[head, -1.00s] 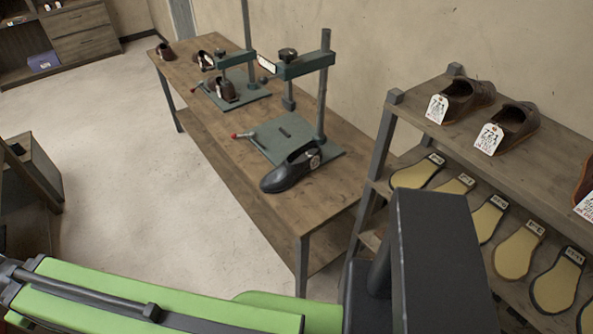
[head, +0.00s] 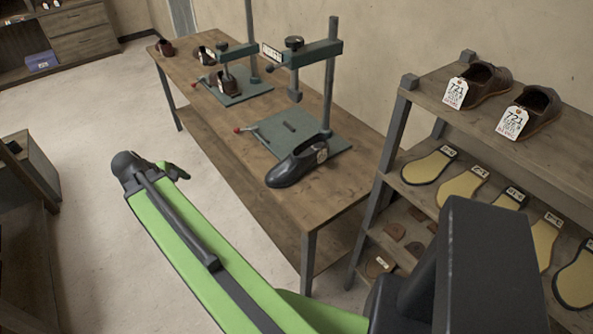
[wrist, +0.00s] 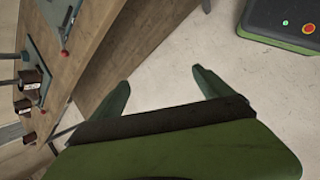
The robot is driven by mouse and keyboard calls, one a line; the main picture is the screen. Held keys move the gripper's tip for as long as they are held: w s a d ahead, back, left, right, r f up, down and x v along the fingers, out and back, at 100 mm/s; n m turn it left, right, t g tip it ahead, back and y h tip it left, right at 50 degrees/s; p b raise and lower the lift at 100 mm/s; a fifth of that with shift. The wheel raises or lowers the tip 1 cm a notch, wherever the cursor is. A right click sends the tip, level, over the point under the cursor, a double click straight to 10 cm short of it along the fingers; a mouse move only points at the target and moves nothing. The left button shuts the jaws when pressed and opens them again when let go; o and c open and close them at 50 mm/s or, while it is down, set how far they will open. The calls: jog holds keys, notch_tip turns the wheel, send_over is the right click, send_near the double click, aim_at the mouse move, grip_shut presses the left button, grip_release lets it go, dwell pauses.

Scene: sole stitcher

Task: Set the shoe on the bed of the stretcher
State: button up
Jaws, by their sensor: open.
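A black shoe (head: 297,165) with a white tag lies on the workbench, at the front edge of the nearer stretcher's bed, partly over its corner. The nearer stretcher has a flat green bed (head: 326,143), a post and an arm with a press above it. A second stretcher (head: 246,90) behind it holds a brown shoe (head: 224,85). My gripper (wrist: 157,82) is open and empty in the wrist view, over the floor beside the bench. In the head view my arm reaches left, well short of the black shoe.
The wooden workbench (head: 335,198) has bare top at its near end. More brown shoes stand at its far end. A rack (head: 425,115) at right holds tagged brown shoes and yellow soles. Floor (head: 95,120) left of the bench is clear.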

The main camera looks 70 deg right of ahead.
jog(key=s+d+n+g+h, duration=0.1)
jog(key=s+d, duration=0.3)
jog(key=d, duration=0.1)
jog(key=s+d+n+g+b, duration=0.1)
jog(key=s+d, duration=0.2)
jog(key=d, duration=0.3)
jog(key=s+d+n+h+b, duration=0.1)
jog(key=s+d, duration=0.3)
jog(key=d, duration=0.1)
jog(key=shift+s+d+r+g+h, duration=0.1)
jog(key=shift+s+d+g+h, duration=0.1)
jog(key=shift+s+g+h, duration=0.15)
jog(key=n+g+h+b, duration=0.1)
jog(key=n+g+b, duration=0.1)
jog(key=n, duration=0.1)
send_near(293, 156)
jog(key=b+x, duration=0.6)
jog(key=x, duration=0.4)
jog(key=shift+f, duration=0.2)
jog(key=shift+s+d, duration=0.2)
jog(key=b+x, duration=0.3)
jog(key=x, duration=0.2)
jog(key=shift+w+f+b, duration=0.1)
jog(key=shift+f+b, duration=0.15)
jog(key=shift+b, duration=0.1)
jog(key=shift+r, duration=0.15)
grip_shut()
jog(key=shift+r, duration=0.15)
